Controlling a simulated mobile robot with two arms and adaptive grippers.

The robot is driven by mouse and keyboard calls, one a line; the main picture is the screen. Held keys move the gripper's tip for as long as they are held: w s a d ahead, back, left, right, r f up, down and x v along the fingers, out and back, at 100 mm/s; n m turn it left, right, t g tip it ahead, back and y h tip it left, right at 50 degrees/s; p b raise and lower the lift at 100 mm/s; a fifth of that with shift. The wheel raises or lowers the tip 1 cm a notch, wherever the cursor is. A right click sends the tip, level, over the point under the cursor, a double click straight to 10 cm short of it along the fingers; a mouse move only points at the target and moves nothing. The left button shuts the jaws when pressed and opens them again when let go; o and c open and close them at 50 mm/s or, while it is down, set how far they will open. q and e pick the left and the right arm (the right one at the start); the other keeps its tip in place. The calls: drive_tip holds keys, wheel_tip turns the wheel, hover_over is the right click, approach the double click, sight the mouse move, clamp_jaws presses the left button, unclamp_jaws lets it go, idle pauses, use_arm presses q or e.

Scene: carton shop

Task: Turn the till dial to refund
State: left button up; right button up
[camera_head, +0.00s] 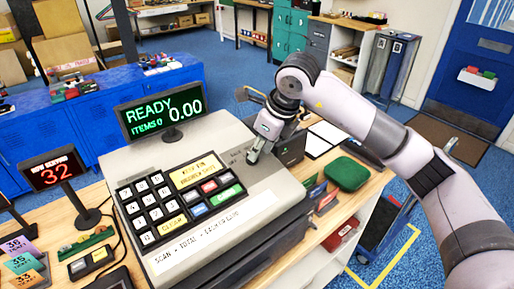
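The grey till (262,192) stands on a wooden counter, with a number keypad (150,207) and coloured keys on its sloped top. Its display (160,112) reads READY, ITEMS 0 and 0.00. My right gripper (254,157) points down at the upper right of the till top, beside small faint lettering. The dial is not clearly seen; the gripper covers that spot. I cannot tell whether the fingers touch or hold it, or what setting it has. My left gripper is not in view.
A NOW SERVING 32 sign (53,170) and coloured number cards (22,255) are left of the till. A green pad (347,173) and a white sheet (326,134) lie on the right. Blue cabinets (105,105) stand behind. Blue floor is open beyond the counter.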

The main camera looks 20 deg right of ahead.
drive_tip(key=shift+x, duration=1.25)
drive_tip(key=shift+c, duration=0.4)
clamp_jaws()
